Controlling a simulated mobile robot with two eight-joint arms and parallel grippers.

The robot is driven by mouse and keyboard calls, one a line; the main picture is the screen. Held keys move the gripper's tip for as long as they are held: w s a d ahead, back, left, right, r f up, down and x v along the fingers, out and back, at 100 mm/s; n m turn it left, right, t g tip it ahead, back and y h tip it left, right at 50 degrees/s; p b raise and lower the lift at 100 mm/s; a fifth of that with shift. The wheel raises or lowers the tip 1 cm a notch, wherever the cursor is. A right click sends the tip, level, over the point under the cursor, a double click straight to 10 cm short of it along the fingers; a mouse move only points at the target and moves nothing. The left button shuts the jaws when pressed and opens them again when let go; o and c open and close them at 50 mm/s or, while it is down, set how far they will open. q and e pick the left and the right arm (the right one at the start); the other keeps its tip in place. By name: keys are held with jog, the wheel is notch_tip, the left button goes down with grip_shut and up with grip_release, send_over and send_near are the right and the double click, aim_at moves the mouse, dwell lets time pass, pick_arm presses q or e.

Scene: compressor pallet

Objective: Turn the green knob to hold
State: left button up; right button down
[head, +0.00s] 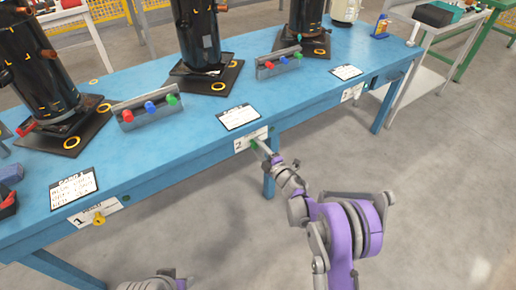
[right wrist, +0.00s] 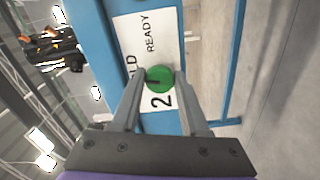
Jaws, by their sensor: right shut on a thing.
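The green knob (right wrist: 160,79) sits on a white plate (right wrist: 166,40) marked 2, with READY and the letters LD readable in the right wrist view. The rest of that second word is hidden behind a finger. A dark mark on the knob points left in that view, towards the LD side. My right gripper (right wrist: 157,88) is shut on the knob, one finger on each side. In the head view the right gripper (head: 261,149) reaches the plate (head: 250,138) on the blue table's front edge.
The blue table (head: 190,150) carries dark cylinders on plates, button boxes (head: 147,109) and paper cards (head: 239,117). A yellow knob (head: 99,218) sits on plate 1 to the left. Another plate (head: 352,91) is further right. The floor at right is clear.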

jog(key=shift+n, duration=1.3)
jog(key=shift+c, duration=2.2)
grip_release()
jog(key=shift+s, duration=0.1)
jog(key=p+v, duration=0.1)
jog(key=v, duration=0.9)
jog(key=shift+s+d, duration=0.2)
jog(key=shift+s, duration=0.1)
